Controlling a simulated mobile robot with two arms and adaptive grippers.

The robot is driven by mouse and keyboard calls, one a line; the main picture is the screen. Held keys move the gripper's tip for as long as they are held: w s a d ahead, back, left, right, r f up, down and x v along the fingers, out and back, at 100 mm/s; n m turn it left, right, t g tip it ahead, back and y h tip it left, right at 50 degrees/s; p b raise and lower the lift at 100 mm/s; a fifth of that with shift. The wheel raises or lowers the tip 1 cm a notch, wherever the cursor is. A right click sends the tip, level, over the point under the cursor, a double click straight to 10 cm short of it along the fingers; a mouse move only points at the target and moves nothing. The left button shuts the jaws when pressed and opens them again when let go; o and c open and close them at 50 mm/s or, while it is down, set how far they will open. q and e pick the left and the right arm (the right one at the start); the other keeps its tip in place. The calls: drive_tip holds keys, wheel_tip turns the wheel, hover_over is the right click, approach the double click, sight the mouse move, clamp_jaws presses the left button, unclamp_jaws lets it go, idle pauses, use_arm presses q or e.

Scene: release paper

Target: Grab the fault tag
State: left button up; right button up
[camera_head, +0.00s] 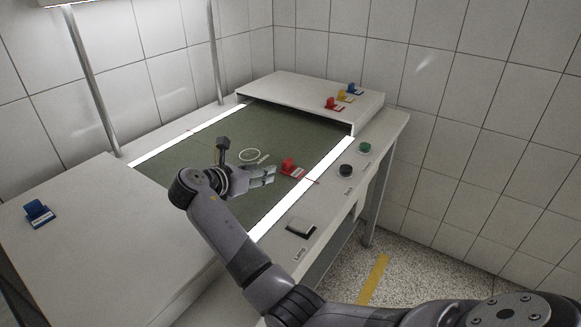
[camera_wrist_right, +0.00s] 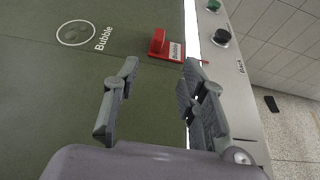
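A red tag (camera_head: 291,167) with a white label stands on the green inspection surface (camera_head: 200,150), near its lit right edge. In the right wrist view the red tag (camera_wrist_right: 158,41) has a label reading "Bubble" and lies just beyond my fingertips. My right gripper (camera_head: 268,175) is just left of the red tag and low over the green surface. In the wrist view my right gripper (camera_wrist_right: 160,72) is open, with nothing between its fingers. The fingers and the tag appear apart. My left gripper is not in view.
A printed circle marked "Bubble" (camera_head: 250,156) is on the surface. Red (camera_head: 333,103), yellow (camera_head: 345,97) and blue (camera_head: 354,89) tags stand on the rear shelf. Another blue tag (camera_head: 39,212) is on the left panel. Green (camera_head: 364,148) and black (camera_head: 345,171) buttons and a lamp switch (camera_head: 301,228) line the right ledge.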

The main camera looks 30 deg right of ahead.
approach(284, 163)
drive_tip(key=x, duration=0.3)
drive_tip(key=shift+d+f, duration=0.25)
drive_tip(key=shift+d, duration=0.1)
drive_tip(key=x, duration=0.5)
drive_tip(key=shift+w+d, duration=0.2)
drive_tip(key=shift+r, duration=0.1)
drive_tip(key=shift+a, duration=0.1)
drive_tip(key=shift+c, duration=0.4)
clamp_jaws()
